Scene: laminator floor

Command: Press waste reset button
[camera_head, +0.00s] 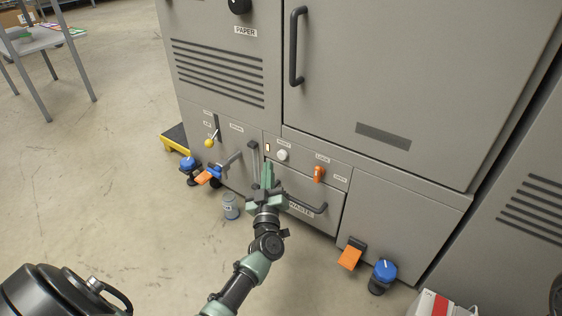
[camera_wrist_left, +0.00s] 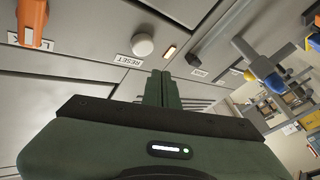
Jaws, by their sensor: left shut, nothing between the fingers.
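The reset button (camera_head: 282,154) is a round white knob on the grey machine's lower panel, under a RESET label. It sits above the drawer marked WASTE (camera_head: 300,210). In the left wrist view the button (camera_wrist_left: 143,46) stands just beyond my left gripper's fingertips, a little to the left. My left gripper (camera_head: 267,170) is shut and empty, its fingers pointing at the panel just left of and below the button. A gap shows between the fingertips and the button in the wrist view. My right gripper is not in view.
An orange latch (camera_head: 318,174) marked LOCK is right of the button, and a small lit indicator (camera_head: 268,147) is left of it. A yellow-knobbed lever (camera_head: 209,143) and a blue-tipped handle (camera_head: 216,172) are farther left. A can (camera_head: 231,207) stands on the floor.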

